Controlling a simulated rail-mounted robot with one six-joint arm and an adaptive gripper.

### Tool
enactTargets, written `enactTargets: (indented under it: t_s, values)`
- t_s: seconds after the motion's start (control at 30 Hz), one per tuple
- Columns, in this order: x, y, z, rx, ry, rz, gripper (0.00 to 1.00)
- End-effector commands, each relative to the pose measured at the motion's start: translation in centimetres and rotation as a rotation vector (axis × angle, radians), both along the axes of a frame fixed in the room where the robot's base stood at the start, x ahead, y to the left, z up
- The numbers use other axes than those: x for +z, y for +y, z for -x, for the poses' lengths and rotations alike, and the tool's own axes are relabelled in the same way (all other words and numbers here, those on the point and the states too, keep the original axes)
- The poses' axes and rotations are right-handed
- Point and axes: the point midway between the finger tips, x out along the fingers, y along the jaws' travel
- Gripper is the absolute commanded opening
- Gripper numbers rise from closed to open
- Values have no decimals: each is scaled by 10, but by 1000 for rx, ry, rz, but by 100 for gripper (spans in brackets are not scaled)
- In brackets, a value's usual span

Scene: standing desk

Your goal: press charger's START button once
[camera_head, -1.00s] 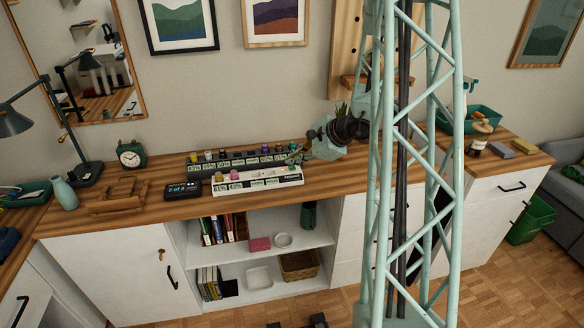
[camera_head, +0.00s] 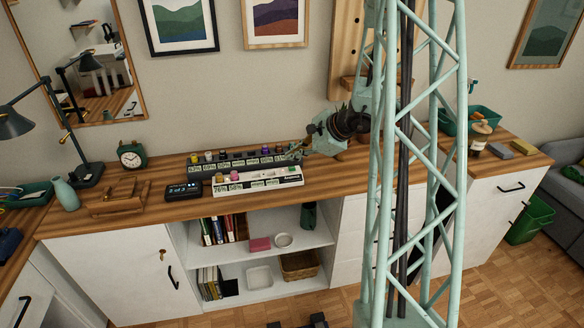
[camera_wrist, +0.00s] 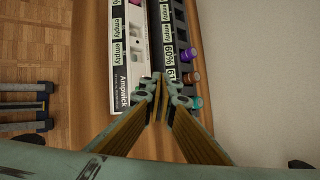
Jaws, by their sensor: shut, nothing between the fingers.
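My gripper (camera_head: 296,153) is at the right end of these two. In the wrist view my gripper (camera_wrist: 162,86) is shut and empty, its tips over the seam between charger and rack near the name end.
A small dark display box (camera_head: 183,191) sits left of the charger. A wooden stand (camera_head: 118,198), a green clock (camera_head: 132,155) and a lamp (camera_head: 85,174) are farther left. Open shelves (camera_head: 275,262) lie below the counter. The counter's front strip is clear.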

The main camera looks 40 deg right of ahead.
Motion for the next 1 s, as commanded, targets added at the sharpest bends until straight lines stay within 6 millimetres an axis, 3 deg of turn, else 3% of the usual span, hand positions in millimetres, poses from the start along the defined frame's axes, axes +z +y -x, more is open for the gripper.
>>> enactTargets:
  t_s: [0.43,1.0]
  values:
    - [27,0,0,0,0,0,0]
    - [29,0,0,1,1,0,0]
